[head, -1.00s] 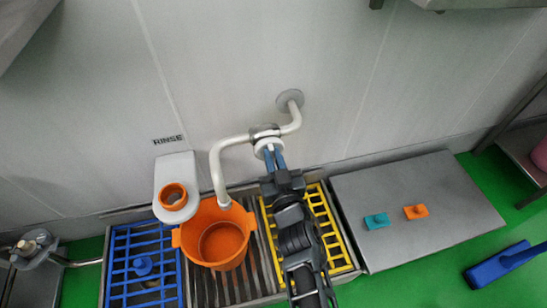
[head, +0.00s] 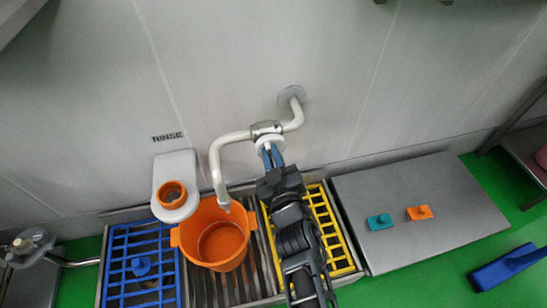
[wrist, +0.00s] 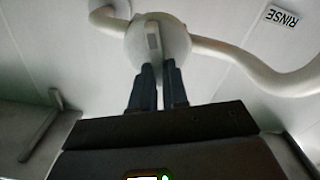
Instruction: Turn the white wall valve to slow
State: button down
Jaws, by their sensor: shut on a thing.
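The white wall valve (head: 267,142) sits on a white curved pipe that comes out of the wall. Its round knob (wrist: 160,42) with a raised grip bar shows in the wrist view. My gripper (head: 272,156) reaches up to the knob from below, its blue fingers shut on the grip bar. The fingertips (wrist: 158,68) are close together at the bar, whose lower end they hide. The spout (head: 218,190) curves down above an orange bucket (head: 222,232). I see no speed marks on the valve.
A "RINSE" label (head: 167,137) is on the wall. Below are a blue rack (head: 118,262), a yellow rack (head: 340,250) and a white holder with an orange ring (head: 172,193). A grey plate (head: 400,185) at right bears a teal block (head: 380,221) and an orange block (head: 419,212).

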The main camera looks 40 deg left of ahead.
jog(key=shift+s+f+n, duration=0.1)
jog(key=shift+n, duration=0.7)
jog(key=c, duration=1.1)
grip_release()
jog(key=shift+c, duration=0.2)
jog(key=p+v, duration=0.3)
jog(key=v, duration=0.4)
jog(key=shift+s+d, duration=0.25)
